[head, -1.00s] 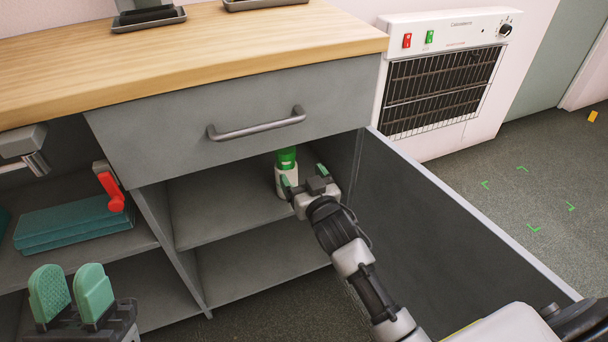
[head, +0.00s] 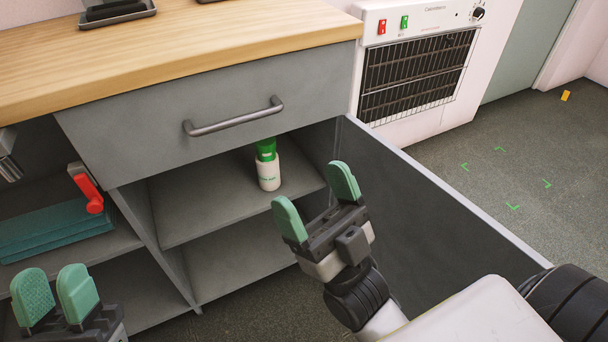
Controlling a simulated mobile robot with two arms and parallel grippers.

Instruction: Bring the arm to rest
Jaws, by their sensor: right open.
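My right gripper (head: 316,202) is open and empty, in front of the open cabinet compartment, with its green finger pads apart. My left gripper (head: 55,296) is at the lower left corner, with a gap between its two green pads and nothing seen between them. A white bottle with a green cap (head: 268,172) stands upright on the upper cabinet shelf (head: 195,208), behind and apart from the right gripper.
The open cabinet door (head: 425,200) stands to the right of my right gripper. A closed drawer (head: 220,95) with a handle is above the shelf. Teal flat items (head: 50,230) and a red-handled thing (head: 88,188) are at left. A heater (head: 420,65) is behind.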

